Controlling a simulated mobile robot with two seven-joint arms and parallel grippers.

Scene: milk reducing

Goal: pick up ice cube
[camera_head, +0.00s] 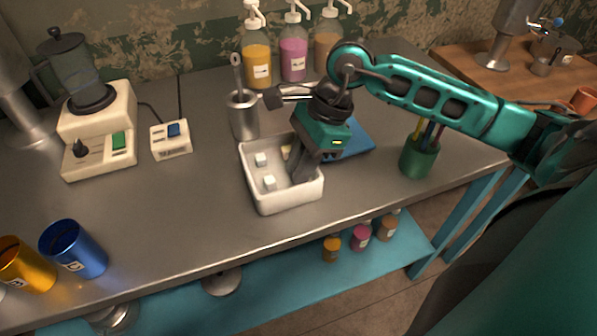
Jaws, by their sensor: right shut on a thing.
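A white open bin (281,204) stands on the metal counter, left of my right arm. Two pale ice cubes lie on its floor, one toward the back (261,160) and one nearer the front (269,182). A small yellowish piece (286,152) shows at the back of the bin, partly behind the gripper. My right gripper (301,176) points down into the right side of the bin. Its fingers are shut on an ice cube, which the fingers hide from this view. My left gripper is not in view.
A metal cup (243,117) with a utensil stands behind the bin, a blue flat object (352,140) behind the gripper, and a green pen cup (419,158) to the right. Pump bottles (293,52) line the wall. A blender (95,120) stands left.

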